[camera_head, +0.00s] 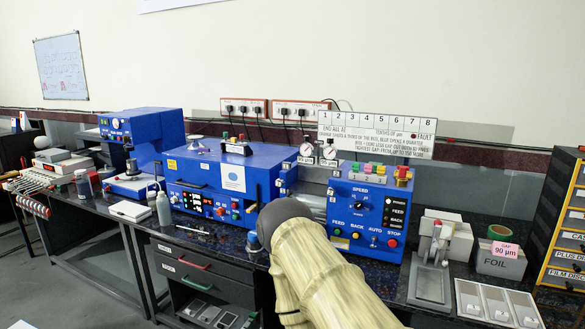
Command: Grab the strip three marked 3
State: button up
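I cannot make out with certainty a strip marked 3. A white board (377,135) behind the right blue machine carries numbers from 1 to 8 along its top, with 3 among them. Small coloured pieces (368,170) stand in a row on top of that machine (362,214), under the board; any marks on them are too small to read. My pale arm (318,278) rises from the bottom edge, its dark rounded joint in front of the blue machines. My gripper is not visible, and the arm hides part of the bench and machine front.
The dark bench (208,235) is crowded. A larger blue machine (228,180) stands left of centre. At right are a grey press (431,277), a foil box (500,262), a three-panel tray (497,304) and a drawer cabinet (568,215). A bottle (163,209) stands at left.

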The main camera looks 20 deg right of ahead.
aim_at(525, 313)
jog(key=z, duration=2.75)
jog(key=k, duration=0.55)
jog(key=z, duration=0.75)
jog(key=i, duration=0.4)
jog(key=u, duration=0.75)
jog(key=i, duration=0.7)
jog(key=u, duration=0.8)
